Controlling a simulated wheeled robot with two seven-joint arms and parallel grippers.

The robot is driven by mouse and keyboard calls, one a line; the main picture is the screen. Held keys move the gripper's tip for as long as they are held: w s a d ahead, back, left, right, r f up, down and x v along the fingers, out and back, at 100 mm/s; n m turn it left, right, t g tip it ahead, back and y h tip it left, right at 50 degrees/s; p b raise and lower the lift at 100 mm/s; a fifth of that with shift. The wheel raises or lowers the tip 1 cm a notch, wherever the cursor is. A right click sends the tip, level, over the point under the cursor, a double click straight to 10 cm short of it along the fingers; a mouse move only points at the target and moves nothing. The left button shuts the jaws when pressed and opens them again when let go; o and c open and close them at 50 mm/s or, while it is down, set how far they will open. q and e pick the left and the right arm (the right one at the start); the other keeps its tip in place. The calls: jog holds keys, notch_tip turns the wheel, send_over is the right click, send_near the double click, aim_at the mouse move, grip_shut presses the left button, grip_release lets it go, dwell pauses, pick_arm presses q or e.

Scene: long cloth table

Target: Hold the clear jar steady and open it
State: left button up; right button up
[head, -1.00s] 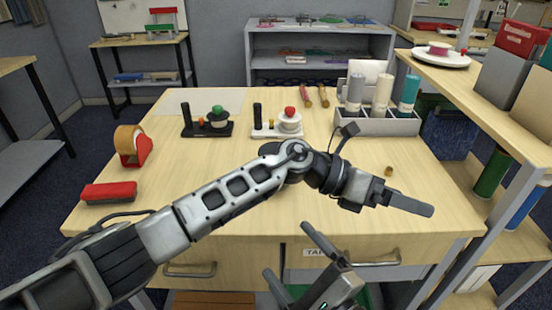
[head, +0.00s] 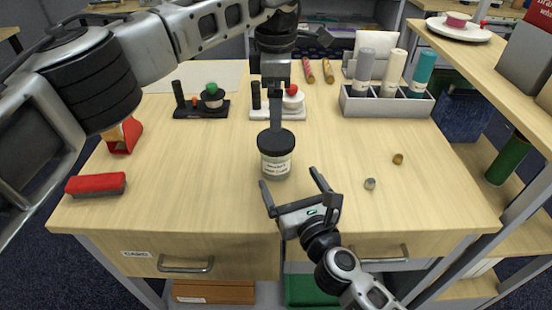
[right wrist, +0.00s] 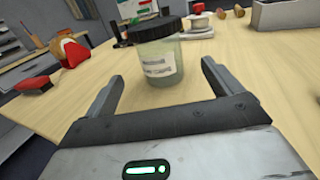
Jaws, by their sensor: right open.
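The clear jar (head: 275,164) stands upright on the table near the front middle. It has a black lid (head: 276,141) on top and a white label. My left gripper (head: 275,122) points down at the lid from above and behind. Its fingers show edge-on, so I cannot tell their gap or whether they touch the lid. My right gripper (head: 289,177) is open and empty, just in front of the jar and apart from it. In the right wrist view the jar (right wrist: 158,62) stands beyond and between the open fingers (right wrist: 160,82).
Two small stands (head: 200,112) (head: 278,112) and a grey holder with bottles (head: 388,105) are behind. A red-topped brush (head: 96,184) and red tape dispenser (head: 122,137) are at left.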

aim_at(276, 139)
jog(key=x, duration=0.9)
